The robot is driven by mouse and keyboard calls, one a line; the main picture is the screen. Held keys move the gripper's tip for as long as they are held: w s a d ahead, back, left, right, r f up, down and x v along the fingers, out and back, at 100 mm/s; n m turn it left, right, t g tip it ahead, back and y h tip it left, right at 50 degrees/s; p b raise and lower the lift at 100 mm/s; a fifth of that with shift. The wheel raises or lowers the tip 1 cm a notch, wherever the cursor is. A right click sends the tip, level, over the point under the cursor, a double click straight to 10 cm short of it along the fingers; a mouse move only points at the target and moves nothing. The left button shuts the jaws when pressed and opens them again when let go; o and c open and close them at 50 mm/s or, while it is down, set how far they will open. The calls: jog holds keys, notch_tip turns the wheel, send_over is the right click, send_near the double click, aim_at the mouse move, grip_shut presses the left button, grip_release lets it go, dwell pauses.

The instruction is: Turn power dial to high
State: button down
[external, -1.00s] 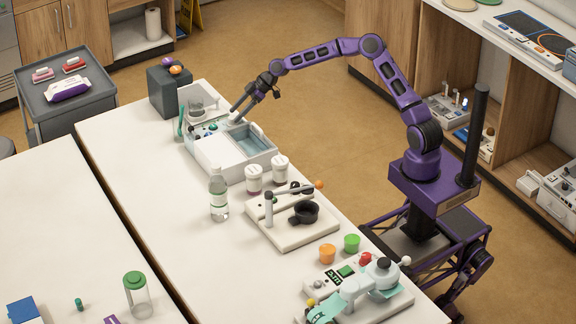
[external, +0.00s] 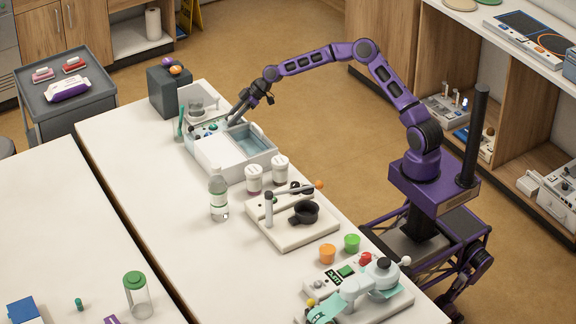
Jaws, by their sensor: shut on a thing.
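A white bath unit (external: 259,163) with a blue-grey basin stands at the far end of the long white table. Its control panel (external: 203,133) runs along the back left side and carries small coloured knobs, among them a blue-green one (external: 213,127). My gripper (external: 231,122) reaches down from the upper right, with its fingertips at the right end of this panel. It is shut on a small dial there, which the fingers mostly hide. I cannot read the dial's marks or its setting.
A clear jar with a green item (external: 179,126) and a dark grey box (external: 168,91) stand behind the unit. Two white jars (external: 254,178) and a clear bottle (external: 218,196) are in front of it.

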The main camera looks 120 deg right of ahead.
jog(key=shift+m+b, duration=0.3)
jog(key=shift+b, duration=0.05)
jog(key=shift+m+h+b, duration=0.4)
jog(key=shift+m+h, duration=0.2)
jog(key=m+g+h+b, duration=0.1)
jog(key=m, duration=0.1)
jog(key=m+g+h, duration=0.1)
jog(key=shift+w+a+m+h+b, duration=0.15)
jog(key=shift+m+h+b, duration=0.15)
jog(key=shift+m+b, duration=0.1)
jog(key=m+g+h, duration=0.1)
jog(key=m+g, duration=0.1)
jog(key=m, duration=0.2)
jog(key=shift+g+h, duration=0.3)
jog(key=shift+h, duration=0.1)
jog(key=shift+m+g+h, duration=0.3)
jog(key=shift+m+g, duration=0.3)
jog(key=shift+m, duration=0.6)
jog(key=shift+c, duration=2.3)
grip_release()
